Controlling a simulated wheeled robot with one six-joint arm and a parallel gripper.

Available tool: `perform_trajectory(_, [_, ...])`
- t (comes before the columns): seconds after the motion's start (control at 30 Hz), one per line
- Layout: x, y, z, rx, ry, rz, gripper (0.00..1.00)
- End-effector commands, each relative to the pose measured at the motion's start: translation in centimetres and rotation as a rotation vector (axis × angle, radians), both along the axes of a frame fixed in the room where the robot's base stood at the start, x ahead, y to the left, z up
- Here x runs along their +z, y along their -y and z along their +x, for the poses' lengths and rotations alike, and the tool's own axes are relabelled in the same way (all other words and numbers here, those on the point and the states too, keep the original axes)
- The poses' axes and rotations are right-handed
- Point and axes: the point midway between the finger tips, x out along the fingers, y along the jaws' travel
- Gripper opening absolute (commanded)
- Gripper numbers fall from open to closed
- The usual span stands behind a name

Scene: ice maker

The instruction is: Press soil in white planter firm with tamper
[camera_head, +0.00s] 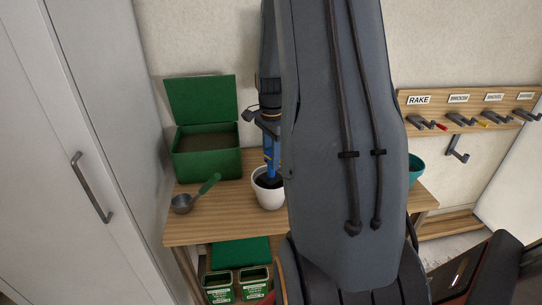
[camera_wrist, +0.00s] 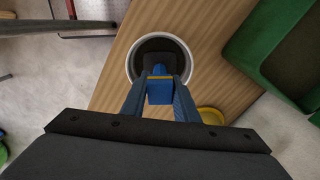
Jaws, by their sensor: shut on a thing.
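The white planter (camera_head: 268,196) stands on the wooden bench, partly hidden behind my arm in the head view. In the wrist view I look down on the planter's rim (camera_wrist: 131,66), with dark soil inside. My gripper (camera_wrist: 158,85) is shut on the blue handle of the tamper (camera_wrist: 159,93). The tamper's dark foot (camera_wrist: 157,62) is within the planter's opening. The blue tamper (camera_head: 270,158) stands roughly upright over the planter in the head view. I cannot tell how hard the foot presses on the soil.
An open green bin (camera_head: 207,163) of soil stands at the back left of the bench (camera_head: 222,222). A scoop with a green handle (camera_head: 196,193) lies left of the planter. A teal pot (camera_head: 416,168) is at the right. Labelled hooks (camera_head: 462,119) hang on the wall.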

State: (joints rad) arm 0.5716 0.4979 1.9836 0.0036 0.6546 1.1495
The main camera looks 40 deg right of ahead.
Motion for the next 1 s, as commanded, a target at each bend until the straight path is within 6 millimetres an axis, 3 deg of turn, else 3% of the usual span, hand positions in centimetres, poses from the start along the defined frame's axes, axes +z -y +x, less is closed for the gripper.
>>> perform_trajectory(0.5, [-2.3,0.0,0.0,0.0,0.0,0.0,0.0])
perform_trajectory(1.0, [-2.4,0.0,0.0,0.0,0.0,0.0,0.0])
